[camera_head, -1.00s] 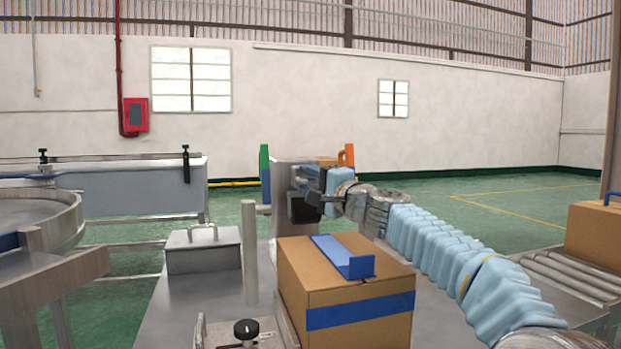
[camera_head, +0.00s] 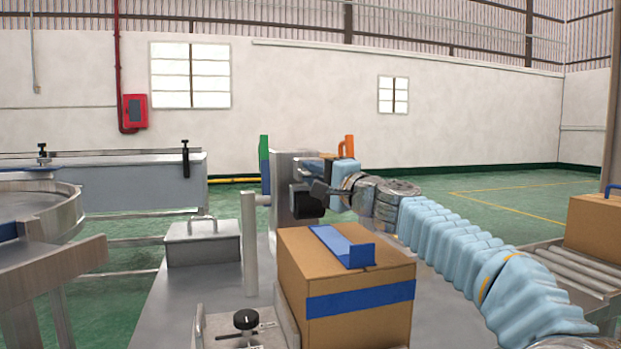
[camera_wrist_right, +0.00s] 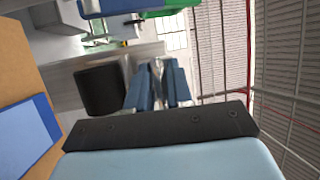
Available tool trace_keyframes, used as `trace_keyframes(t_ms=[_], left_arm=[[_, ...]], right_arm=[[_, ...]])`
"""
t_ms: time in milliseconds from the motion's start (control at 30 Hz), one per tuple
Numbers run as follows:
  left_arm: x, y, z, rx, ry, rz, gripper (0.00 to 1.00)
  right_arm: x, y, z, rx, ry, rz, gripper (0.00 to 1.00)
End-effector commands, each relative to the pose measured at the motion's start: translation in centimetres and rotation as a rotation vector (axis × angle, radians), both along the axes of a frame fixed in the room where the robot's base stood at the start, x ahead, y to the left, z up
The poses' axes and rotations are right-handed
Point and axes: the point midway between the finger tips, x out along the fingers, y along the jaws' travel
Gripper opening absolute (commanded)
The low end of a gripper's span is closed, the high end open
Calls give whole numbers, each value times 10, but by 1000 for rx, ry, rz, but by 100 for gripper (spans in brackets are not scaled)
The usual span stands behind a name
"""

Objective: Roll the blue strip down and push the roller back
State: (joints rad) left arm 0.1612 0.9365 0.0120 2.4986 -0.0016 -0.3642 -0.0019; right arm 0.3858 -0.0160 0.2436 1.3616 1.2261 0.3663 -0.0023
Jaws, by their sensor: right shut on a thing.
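A brown cardboard box (camera_head: 318,268) stands on the grey worktop. The blue strip (camera_head: 342,246) lies along its top, with one end bent up at the front edge. A blue band also crosses the box's front face. The roller (camera_head: 307,204) is a black cylinder on the metal stand behind the box; it also shows in the right wrist view (camera_wrist_right: 100,90), near the fingers. My right gripper (camera_head: 322,190) is at the roller, behind and above the box and apart from the strip. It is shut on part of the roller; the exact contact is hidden. My left gripper is out of view.
The metal stand (camera_head: 292,180) has a green part (camera_head: 264,164) and an orange handle (camera_head: 348,147). A grey lidded box (camera_head: 203,249) and an upright post (camera_head: 250,245) stand left of the carton. A knob panel (camera_head: 246,320) is in front. A roller conveyor (camera_head: 580,265) is at right.

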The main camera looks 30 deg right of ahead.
Motion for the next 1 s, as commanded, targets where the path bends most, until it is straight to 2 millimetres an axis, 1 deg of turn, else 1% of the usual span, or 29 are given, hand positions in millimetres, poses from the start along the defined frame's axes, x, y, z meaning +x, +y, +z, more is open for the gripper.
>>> trace_keyframes(t_ms=[33,167,233,400,600,700,800,900,1000], left_arm=[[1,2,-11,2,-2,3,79],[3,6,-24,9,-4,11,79],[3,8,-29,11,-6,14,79],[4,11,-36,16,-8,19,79],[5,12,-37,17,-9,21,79],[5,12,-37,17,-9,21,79],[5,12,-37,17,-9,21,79],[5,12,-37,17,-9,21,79],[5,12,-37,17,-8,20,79]], right_arm=[[-14,3,-3,-1,-5,-2,0],[-51,12,-3,-2,-7,-2,0],[-72,17,-2,-1,-8,-1,0],[-124,29,0,0,-8,-2,0],[-174,41,2,2,-7,-1,0],[-193,45,2,2,-6,-1,0],[-206,49,2,3,-5,0,0],[-215,51,2,3,-5,0,0],[-219,52,2,4,-4,0,0]])
